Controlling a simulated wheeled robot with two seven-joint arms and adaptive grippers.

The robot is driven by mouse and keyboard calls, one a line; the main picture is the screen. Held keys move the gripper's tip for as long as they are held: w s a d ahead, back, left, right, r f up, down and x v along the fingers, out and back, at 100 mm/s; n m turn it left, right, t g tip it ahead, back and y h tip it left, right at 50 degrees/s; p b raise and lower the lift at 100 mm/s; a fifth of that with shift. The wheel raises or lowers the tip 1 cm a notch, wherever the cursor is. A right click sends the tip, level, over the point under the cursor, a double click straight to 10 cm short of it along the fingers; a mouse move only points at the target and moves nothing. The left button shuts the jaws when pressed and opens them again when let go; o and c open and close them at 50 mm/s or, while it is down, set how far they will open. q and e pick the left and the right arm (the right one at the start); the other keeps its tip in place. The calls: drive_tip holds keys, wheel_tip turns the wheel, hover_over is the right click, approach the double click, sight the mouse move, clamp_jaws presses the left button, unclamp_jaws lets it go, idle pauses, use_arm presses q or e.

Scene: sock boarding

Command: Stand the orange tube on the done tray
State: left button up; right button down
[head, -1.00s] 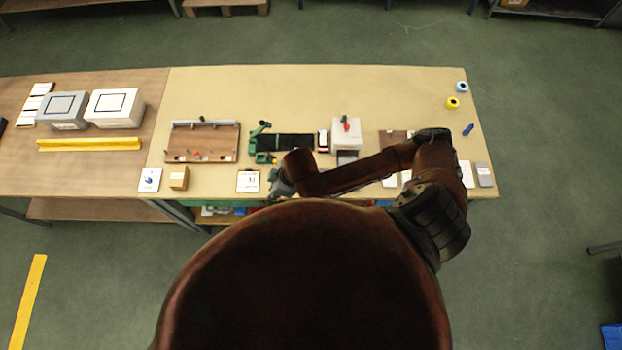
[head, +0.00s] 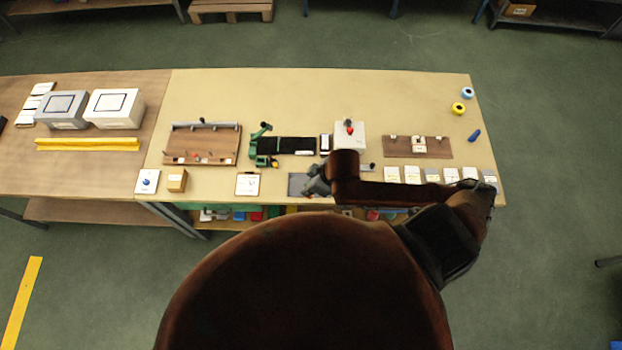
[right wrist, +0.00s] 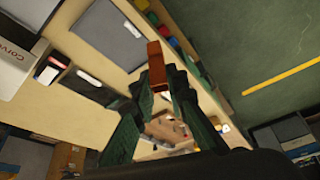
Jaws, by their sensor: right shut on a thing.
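The orange tube (right wrist: 155,66) is held between the fingertips of my right gripper (right wrist: 156,80) in the right wrist view. It sticks out past the fingertips. In the head view my right gripper (head: 316,185) is over the front of the bench, by a flat dark grey tray (head: 297,182); the tube cannot be made out there. A grey tray (right wrist: 108,35) also shows left of the tube in the right wrist view, and the tube appears apart from it. I take this to be the done tray, but cannot read its label. My left gripper is not in view.
A white box with a red knob (head: 349,136) stands behind my right arm. A black belt (head: 286,145) and a brown pegged board (head: 203,144) lie farther left. Several cards (head: 431,175) line the front right. The back of the bench is clear.

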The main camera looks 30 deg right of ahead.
use_arm(q)
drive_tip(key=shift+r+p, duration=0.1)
drive_tip(key=shift+p, duration=0.5)
use_arm(e)
drive_tip(key=shift+w+d+f, duration=0.85)
drive_tip(key=shift+w+f, duration=0.5)
drive_tip(key=shift+f, duration=0.5)
drive_tip(key=shift+w+d+f, duration=0.9)
drive_tip(key=shift+w+f, duration=0.5)
drive_tip(key=shift+f, duration=0.45)
drive_tip(key=shift+w+d+f, duration=0.85)
drive_tip(key=shift+w+f, duration=0.5)
drive_tip(key=shift+f, duration=0.5)
drive_tip(key=shift+f, duration=0.15)
drive_tip(key=c, duration=1.9)
unclamp_jaws()
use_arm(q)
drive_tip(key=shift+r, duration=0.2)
use_arm(e)
drive_tip(key=v, duration=1.2)
